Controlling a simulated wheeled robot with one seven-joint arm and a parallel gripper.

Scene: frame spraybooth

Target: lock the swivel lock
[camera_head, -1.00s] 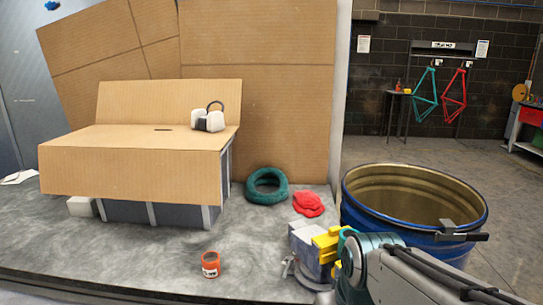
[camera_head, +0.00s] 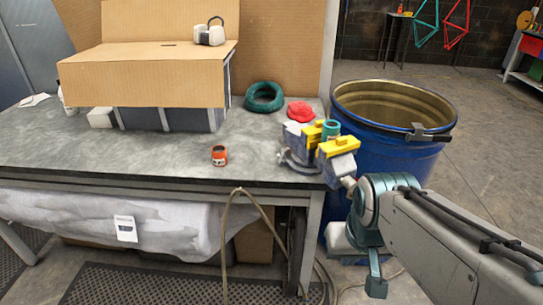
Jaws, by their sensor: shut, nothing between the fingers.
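A grey bench vise (camera_head: 297,147) with yellow jaw covers (camera_head: 338,146) sits at the right front corner of the workbench. A short teal cylinder (camera_head: 331,127) shows between its jaws. A small light grey lever (camera_head: 284,157) sticks out at the left of the vise base; I cannot tell whether it is the swivel lock or how it is set. My arm comes in from the lower right, and its teal joint shows in front and to the right of the vise. I cannot make out my gripper's fingers.
A blue drum (camera_head: 400,150) stands close right of the vise. A hose (camera_head: 238,215) hangs in front. The bench's front middle is mostly clear.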

